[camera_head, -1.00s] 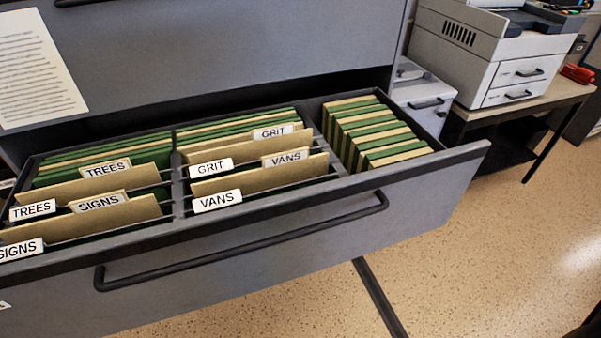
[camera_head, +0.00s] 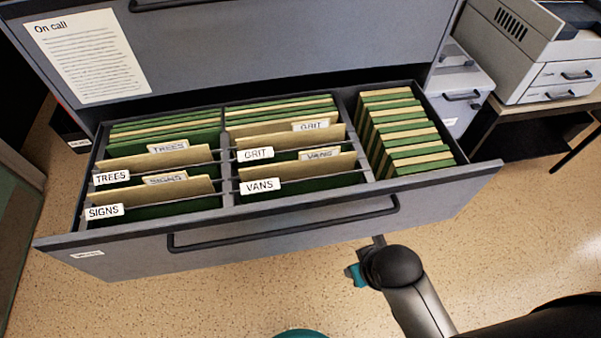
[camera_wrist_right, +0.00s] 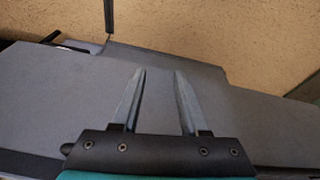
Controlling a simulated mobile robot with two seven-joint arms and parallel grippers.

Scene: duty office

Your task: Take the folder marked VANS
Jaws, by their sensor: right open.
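The tan VANS folder (camera_head: 290,172) stands upright in the front row of the middle section of the open drawer. A white VANS label (camera_head: 260,186) is at its front left, and a second VANS tab (camera_head: 319,154) rises at its top right. My right arm comes in from the lower right in the head view, below and in front of the drawer. In the right wrist view my right gripper (camera_wrist_right: 159,75) is open with nothing between its fingers, over a plain grey surface. My left gripper is not in view.
The drawer (camera_head: 330,215) has a long dark handle (camera_head: 285,236) on its front. Behind VANS is a GRIT folder (camera_head: 285,137); TREES (camera_head: 150,161) and SIGNS (camera_head: 160,191) folders stand left. Green and tan folders (camera_head: 400,130) fill the right section. A printer (camera_head: 530,50) stands at right.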

